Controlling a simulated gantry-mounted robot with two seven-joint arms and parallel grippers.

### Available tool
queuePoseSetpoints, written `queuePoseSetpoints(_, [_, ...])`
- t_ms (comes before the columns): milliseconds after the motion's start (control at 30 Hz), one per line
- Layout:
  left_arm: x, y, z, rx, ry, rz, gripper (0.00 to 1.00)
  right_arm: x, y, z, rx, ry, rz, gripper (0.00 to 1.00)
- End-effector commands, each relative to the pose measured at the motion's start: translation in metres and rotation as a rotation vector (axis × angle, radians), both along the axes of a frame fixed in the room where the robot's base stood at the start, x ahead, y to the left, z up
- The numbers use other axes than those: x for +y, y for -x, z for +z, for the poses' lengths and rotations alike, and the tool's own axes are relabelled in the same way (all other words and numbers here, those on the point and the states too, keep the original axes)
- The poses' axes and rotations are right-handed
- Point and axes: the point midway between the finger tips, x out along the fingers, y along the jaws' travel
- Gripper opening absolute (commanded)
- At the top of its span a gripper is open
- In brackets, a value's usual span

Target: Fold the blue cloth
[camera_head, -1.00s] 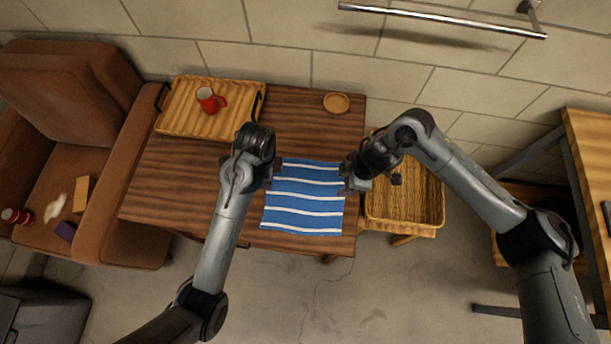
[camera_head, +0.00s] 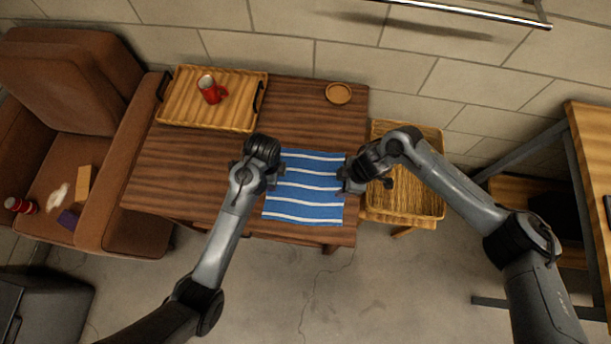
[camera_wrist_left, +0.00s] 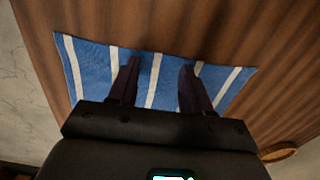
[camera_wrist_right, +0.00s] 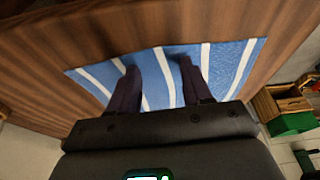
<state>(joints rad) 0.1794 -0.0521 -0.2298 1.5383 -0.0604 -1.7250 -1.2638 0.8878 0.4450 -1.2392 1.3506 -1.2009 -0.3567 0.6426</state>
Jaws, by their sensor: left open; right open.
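The blue cloth (camera_head: 306,194) with white stripes lies spread flat on the wooden table near its front right corner. My left gripper (camera_head: 272,177) is at the cloth's left edge, open and empty. In the left wrist view the cloth (camera_wrist_left: 135,68) lies under its two parted fingers (camera_wrist_left: 158,85). My right gripper (camera_head: 342,179) is at the cloth's right edge, open and empty. In the right wrist view the cloth (camera_wrist_right: 222,62) shows under and between its parted fingers (camera_wrist_right: 158,80). I cannot tell whether the fingertips touch the cloth.
A wooden tray (camera_head: 185,100) with a red mug (camera_head: 210,90) stands at the table's back left. A small round wooden dish (camera_head: 338,93) is at the back right. A wicker basket (camera_head: 418,206) stands right of the table, and a brown armchair (camera_head: 110,190) left of it.

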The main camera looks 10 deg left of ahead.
Motion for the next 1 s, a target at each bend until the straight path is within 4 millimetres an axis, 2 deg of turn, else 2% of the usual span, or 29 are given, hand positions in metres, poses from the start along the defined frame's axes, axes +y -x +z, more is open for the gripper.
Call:
queuePoseSetpoints(633, [0.0002,0.0,-0.0036,0.0,0.0,0.001,0.49,-0.0001,0.0004,-0.0021,0.001,0.0,0.0,0.49])
queuePoseSetpoints(1000, [0.0002,0.0003,-0.004,0.001,0.0,0.001,0.21,-0.0002,0.0006,-0.0024,0.001,0.001,-0.001,0.21])
